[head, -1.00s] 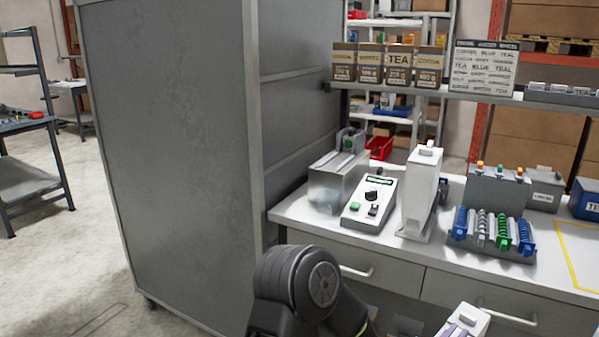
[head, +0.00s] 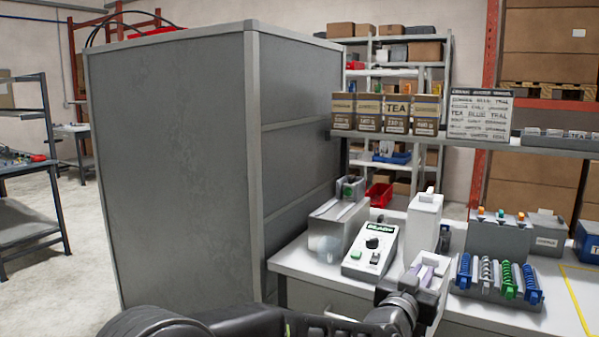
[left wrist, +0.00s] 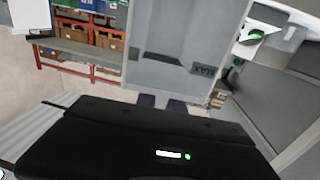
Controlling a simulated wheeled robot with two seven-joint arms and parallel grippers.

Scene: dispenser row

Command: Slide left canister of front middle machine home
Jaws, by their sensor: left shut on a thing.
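My left gripper (head: 428,277) is shut on a white, block-shaped canister (head: 438,263), held in front of the counter at lower centre right in the head view. Purple shows between the canister's pale sides. In the left wrist view, two dark purple fingertips (left wrist: 162,102) sit at the lower edge of a large grey body with a recess, probably the canister (left wrist: 180,75). A tall white unit (head: 423,225) stands just behind the held canister. I cannot tell whether they touch, or which machine is the front middle one. My right gripper is not in view.
On the counter (head: 300,258) stand a grey dispenser (head: 343,215), a control box (head: 372,250) with a lit display, and a coil rack (head: 497,278). A shelf with tea boxes (head: 397,113) hangs above. A tall grey cabinet (head: 180,160) stands left.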

